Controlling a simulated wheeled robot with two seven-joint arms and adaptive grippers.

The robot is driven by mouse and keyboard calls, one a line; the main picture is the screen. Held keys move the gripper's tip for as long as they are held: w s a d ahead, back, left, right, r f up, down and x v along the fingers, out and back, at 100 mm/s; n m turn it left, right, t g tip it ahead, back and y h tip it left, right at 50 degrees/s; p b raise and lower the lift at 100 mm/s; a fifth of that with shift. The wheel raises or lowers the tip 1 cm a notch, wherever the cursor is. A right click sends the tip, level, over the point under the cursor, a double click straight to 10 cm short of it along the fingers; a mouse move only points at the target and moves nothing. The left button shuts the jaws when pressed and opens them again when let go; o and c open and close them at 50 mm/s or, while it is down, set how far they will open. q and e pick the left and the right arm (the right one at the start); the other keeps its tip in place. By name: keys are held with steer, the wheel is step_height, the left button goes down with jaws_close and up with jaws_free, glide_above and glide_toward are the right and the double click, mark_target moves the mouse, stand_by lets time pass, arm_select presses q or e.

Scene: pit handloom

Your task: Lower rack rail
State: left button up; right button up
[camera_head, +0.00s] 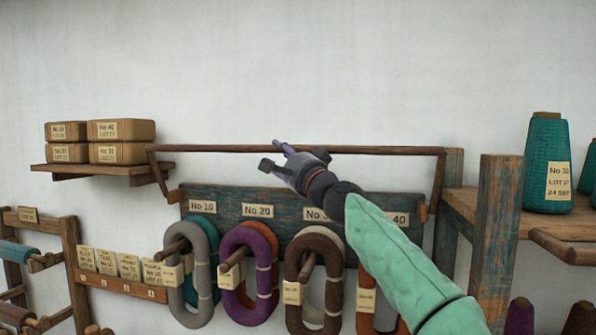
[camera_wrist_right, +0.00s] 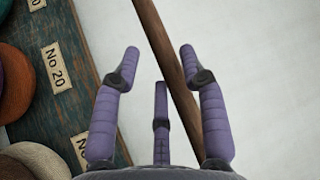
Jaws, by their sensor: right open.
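The rack rail (camera_head: 225,149) is a thin dark brown bar raised across the wall above a board of hanging yarn. Its side arms slope down to the board's ends. My right gripper (camera_head: 277,155) is at the rail's middle, its purple fingers open. In the right wrist view the rail (camera_wrist_right: 157,35) runs at a slant through the gap between the spread fingertips (camera_wrist_right: 160,58). I cannot tell whether any finger touches it. Part of the rail is hidden behind a finger in the wrist view. My left gripper is not in view.
Below the rail is a blue-green board (camera_head: 290,200) with pegs holding several yarn hanks, such as a purple one (camera_head: 268,270). A left shelf (camera_head: 95,169) holds boxes. A right shelf (camera_head: 535,222) with teal cones stands beside the rail. The wall above is clear.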

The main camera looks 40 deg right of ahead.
steer(key=v, duration=0.8)
steer(key=shift+s, duration=0.2)
steer(key=shift+a+f, duration=0.1)
